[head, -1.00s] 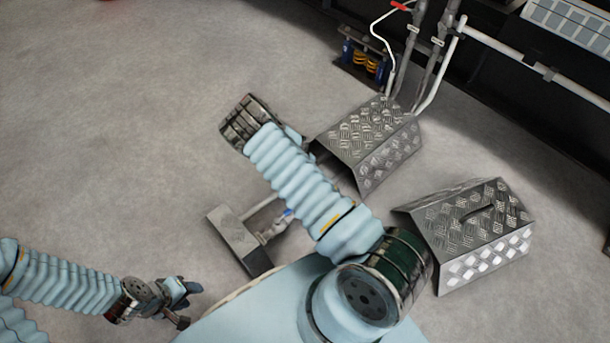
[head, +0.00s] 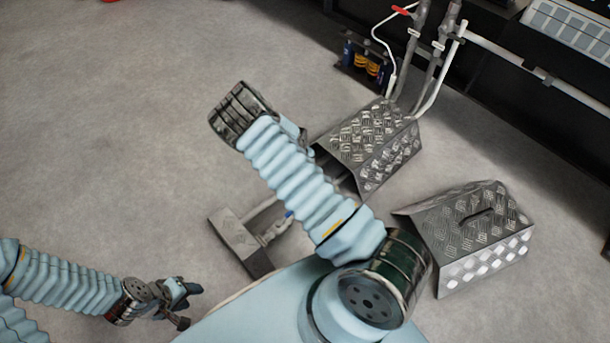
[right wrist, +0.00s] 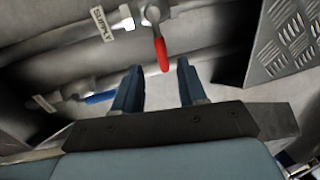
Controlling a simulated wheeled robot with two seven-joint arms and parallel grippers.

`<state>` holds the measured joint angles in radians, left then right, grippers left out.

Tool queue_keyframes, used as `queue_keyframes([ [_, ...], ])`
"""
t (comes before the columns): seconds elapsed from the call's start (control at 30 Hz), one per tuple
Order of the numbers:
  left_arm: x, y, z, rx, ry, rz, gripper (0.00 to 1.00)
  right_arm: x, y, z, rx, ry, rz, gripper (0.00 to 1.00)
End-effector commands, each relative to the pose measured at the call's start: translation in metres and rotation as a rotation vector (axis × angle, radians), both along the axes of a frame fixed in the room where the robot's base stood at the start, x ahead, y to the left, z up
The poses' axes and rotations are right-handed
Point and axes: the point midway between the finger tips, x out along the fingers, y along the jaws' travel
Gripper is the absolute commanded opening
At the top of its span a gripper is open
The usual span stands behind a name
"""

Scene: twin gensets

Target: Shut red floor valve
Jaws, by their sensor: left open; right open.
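The red valve handle (right wrist: 160,50) hangs down in the picture from a pipe valve in the right wrist view, roughly across its pipe. My right gripper (right wrist: 159,68) is open, and the lower end of the red handle appears between its fingertips; I cannot tell the depth gap. A blue handle (right wrist: 100,97) sits on a second pipe, left of the fingers. In the head view my right arm covers the red valve and the right gripper. The blue handle (head: 289,213) shows beside that arm. My left gripper (head: 190,303) is open and empty over the floor, low at the left.
A tread-plate cover (head: 370,140) stands over the pipes just right of my right arm. A second tread-plate cover (head: 475,240) with a slot handle is farther right. A grey metal bracket (head: 235,240) holds the pipe ends. The floor at the left is clear.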

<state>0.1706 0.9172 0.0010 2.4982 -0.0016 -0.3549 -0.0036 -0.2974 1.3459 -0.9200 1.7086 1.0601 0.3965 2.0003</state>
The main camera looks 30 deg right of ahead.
Motion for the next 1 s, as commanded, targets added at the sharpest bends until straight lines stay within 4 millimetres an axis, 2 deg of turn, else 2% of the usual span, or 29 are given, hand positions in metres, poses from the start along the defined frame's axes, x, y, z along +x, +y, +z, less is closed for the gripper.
queue_keyframes([
  [0.03, 0.000, 0.000, 0.005, 0.001, -0.001, 0.000, 0.47, 0.001, 0.003, 0.016, -0.001, -0.003, 0.000, 0.41],
  [0.1, 0.000, 0.001, 0.008, 0.001, -0.002, 0.001, 0.47, 0.000, 0.006, 0.032, 0.000, -0.002, 0.000, 0.41],
  [0.2, 0.000, 0.001, 0.012, 0.002, -0.002, 0.002, 0.47, -0.001, 0.010, 0.052, -0.001, -0.002, 0.000, 0.41],
  [0.33, 0.000, 0.002, 0.015, 0.004, -0.003, 0.002, 0.47, -0.002, 0.014, 0.068, 0.000, -0.001, 0.000, 0.41],
  [0.5, 0.001, 0.002, 0.015, 0.005, -0.004, 0.003, 0.47, -0.002, 0.015, 0.076, 0.000, 0.000, -0.001, 0.41],
  [1.0, 0.001, 0.002, 0.015, 0.005, -0.004, 0.003, 0.47, -0.003, 0.015, 0.075, 0.000, 0.004, 0.004, 0.41],
])
